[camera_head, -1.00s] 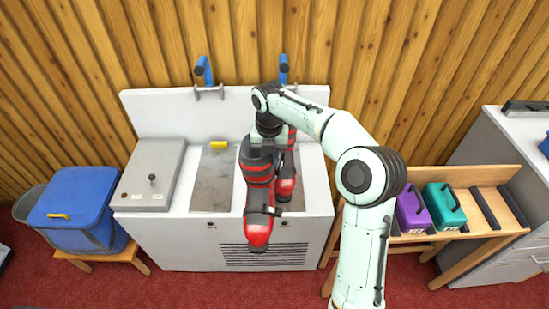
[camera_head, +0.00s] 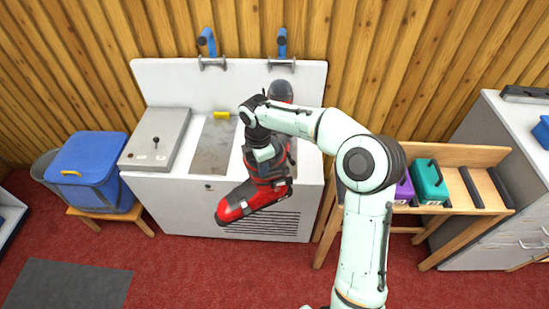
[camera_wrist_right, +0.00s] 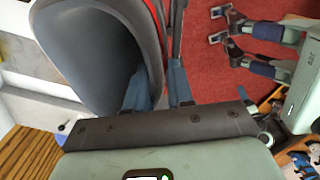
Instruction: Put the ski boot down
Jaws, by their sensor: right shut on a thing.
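A red and black ski boot (camera_head: 250,197) hangs in front of the white bench, with its red toe pointing to the lower left. My right gripper (camera_head: 263,156) is shut on its upper part. In the right wrist view, the boot's dark grey cuff (camera_wrist_right: 100,45) fills the upper left, beside the blue-grey fingers (camera_wrist_right: 158,92). A second red and black boot (camera_head: 281,91) stands at the right of the bench top, mostly hidden behind my right arm.
The white bench (camera_head: 160,195) carries a grey box (camera_head: 156,137), a metal plate and a yellow block (camera_head: 221,115). A dark mat (camera_head: 68,285) lies on the red carpet at lower left. A blue-lidded bin (camera_head: 85,165) stands left, a wooden rack (camera_head: 460,155) right.

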